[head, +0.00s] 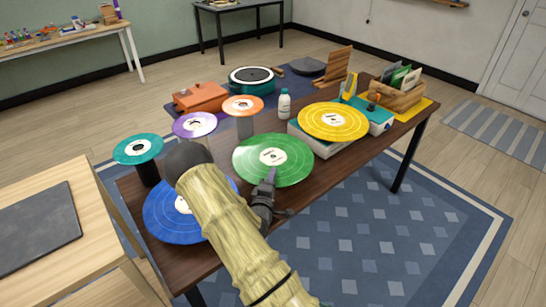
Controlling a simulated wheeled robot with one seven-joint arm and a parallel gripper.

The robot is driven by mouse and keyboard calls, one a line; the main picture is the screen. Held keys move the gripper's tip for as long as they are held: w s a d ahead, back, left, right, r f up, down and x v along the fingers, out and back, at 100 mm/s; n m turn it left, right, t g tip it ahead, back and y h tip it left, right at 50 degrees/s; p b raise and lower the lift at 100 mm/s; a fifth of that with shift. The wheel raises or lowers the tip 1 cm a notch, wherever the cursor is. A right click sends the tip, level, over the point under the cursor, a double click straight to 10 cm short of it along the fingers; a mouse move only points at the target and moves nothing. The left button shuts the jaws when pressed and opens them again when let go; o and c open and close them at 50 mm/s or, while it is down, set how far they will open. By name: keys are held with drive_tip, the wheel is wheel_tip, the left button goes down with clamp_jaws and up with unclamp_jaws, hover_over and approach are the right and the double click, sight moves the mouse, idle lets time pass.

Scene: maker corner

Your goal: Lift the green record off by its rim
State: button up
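The green record (291,160) with a white label lies flat near the middle of the dark wooden table, in the head view. My gripper (271,176) is at the record's near rim, its tip overlapping the record in the picture. Its fingers are small and dark here, so I cannot tell whether they are open, shut or touching the rim. What supports the green record is hidden beneath it.
A blue record (160,215) lies left of my arm, partly hidden by it. A yellow record (333,120) sits right. Teal (138,148), purple (194,124) and orange (243,105) records stand on posts. A white bottle (284,103) stands behind the green record.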

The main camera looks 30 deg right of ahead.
drive_tip(key=shift+w+d, duration=0.15)
drive_tip(key=shift+d, duration=0.05)
idle(0.4)
clamp_jaws()
drive_tip(key=shift+r, duration=0.1)
wheel_tip(320, 180, up, 10)
drive_tip(key=shift+f, duration=0.1)
idle(0.4)
